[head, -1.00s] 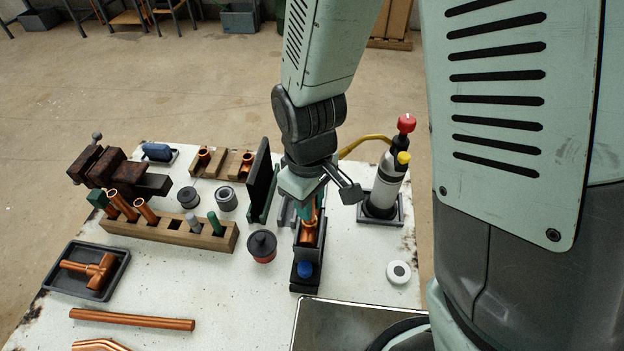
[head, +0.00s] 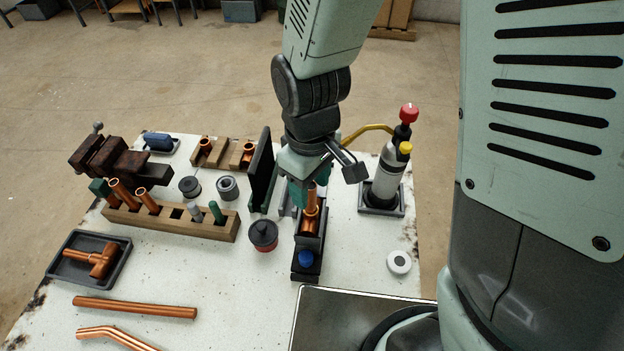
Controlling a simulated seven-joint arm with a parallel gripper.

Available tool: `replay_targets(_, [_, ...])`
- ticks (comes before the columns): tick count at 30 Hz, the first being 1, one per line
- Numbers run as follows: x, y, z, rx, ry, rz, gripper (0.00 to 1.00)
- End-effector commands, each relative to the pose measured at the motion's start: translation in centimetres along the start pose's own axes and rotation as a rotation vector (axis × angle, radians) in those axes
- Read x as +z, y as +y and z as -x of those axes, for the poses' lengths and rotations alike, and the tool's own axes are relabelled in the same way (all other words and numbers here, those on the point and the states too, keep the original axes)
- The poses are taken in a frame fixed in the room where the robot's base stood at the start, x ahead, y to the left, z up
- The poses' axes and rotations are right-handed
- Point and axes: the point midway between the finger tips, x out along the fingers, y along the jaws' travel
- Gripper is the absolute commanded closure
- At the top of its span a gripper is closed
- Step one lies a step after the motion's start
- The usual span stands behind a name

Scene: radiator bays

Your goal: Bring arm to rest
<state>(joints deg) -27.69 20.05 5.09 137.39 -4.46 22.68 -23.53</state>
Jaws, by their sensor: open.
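My gripper (head: 305,190) points down over the dark holder (head: 308,262) near the middle of the workbench (head: 215,285). It is open; its fingertips are partly hidden behind the wrist and the copper piece. A copper fitting with an upright pipe (head: 311,212) sits in the holder, just in front of the gripper. Whether the fingers touch the pipe cannot be told. A blue knob (head: 306,258) is at the holder's near end.
A gas torch (head: 388,175) stands right of my gripper, a dark upright panel (head: 261,172) left of it. A wooden rack (head: 165,222) holds pipes and tools. A tray (head: 120,250) holds a copper tee. A vise (head: 112,163) is at the far left. Copper pipes (head: 135,307) lie in front.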

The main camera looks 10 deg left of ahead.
Motion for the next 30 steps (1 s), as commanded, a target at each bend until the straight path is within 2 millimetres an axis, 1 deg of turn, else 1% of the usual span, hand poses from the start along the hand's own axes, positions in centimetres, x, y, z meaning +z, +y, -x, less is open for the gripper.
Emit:
replay_targets(3, [-0.1, 0.1, 1.1, 0.002, 0.003, -0.001, 0.48])
replay_targets(15, [0.0, 0.0, 4.0, 0.001, 0.002, -0.001, 0.48])
replay_targets(19, [0.0, 0.0, 4.4, 0.0, 0.0, -0.001, 0.48])
replay_targets(27, [0.0, 0.1, 4.5, 0.001, 0.001, -0.003, 0.48])
replay_targets(29, [0.2, 0.3, 4.9, 0.007, 0.007, -0.017, 0.48])
replay_targets(30, [0.4, 0.6, 5.5, 0.015, 0.016, -0.036, 0.48])
